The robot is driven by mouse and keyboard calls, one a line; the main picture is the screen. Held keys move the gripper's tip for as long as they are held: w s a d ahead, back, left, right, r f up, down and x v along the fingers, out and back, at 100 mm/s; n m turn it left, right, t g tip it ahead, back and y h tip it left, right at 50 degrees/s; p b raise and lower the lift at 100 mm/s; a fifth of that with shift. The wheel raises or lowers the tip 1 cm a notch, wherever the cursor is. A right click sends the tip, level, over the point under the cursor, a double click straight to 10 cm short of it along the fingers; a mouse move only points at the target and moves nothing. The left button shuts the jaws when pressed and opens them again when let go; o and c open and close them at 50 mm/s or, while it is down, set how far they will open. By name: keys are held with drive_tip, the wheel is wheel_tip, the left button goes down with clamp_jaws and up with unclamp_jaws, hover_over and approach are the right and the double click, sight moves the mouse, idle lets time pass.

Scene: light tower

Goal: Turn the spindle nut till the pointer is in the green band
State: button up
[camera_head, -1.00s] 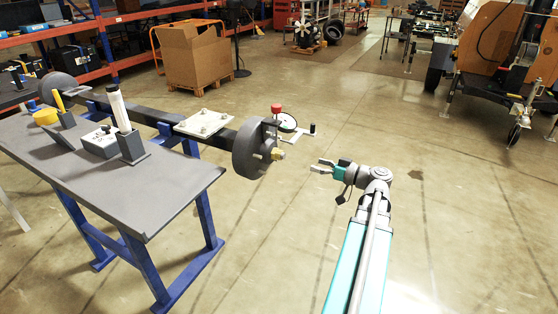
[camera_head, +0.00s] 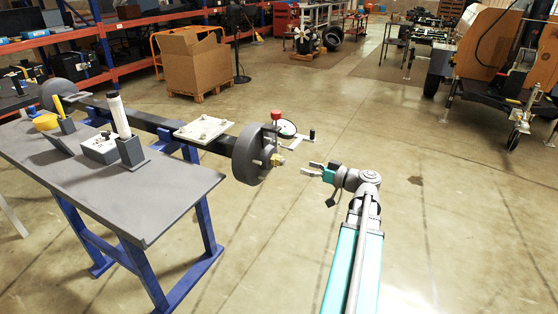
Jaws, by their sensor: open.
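The brass-coloured spindle nut (camera_head: 278,160) sits at the centre of the dark hub (camera_head: 248,155) on the right end of the axle beam. A round dial (camera_head: 287,128) with a pale face is mounted just behind and above it; its pointer and green band are too small to read. A red knob (camera_head: 276,113) and a handle with a dark grip (camera_head: 311,135) are beside the dial. My gripper (camera_head: 313,169) is open and empty, a short way right of the nut and apart from it, with its fingers pointing left towards the nut.
A grey workbench (camera_head: 170,195) on blue legs stands at left with a white tube (camera_head: 118,114), a yellow bowl (camera_head: 46,122) and boxes. A cardboard box (camera_head: 197,65) stands behind. The floor around my arm is clear.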

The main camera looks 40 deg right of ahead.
sight(281, 160)
drive_tip(key=shift+x, duration=5.2)
drive_tip(key=c, duration=1.1)
drive_tip(key=shift+c, duration=0.2)
drive_tip(key=shift+m, duration=0.3)
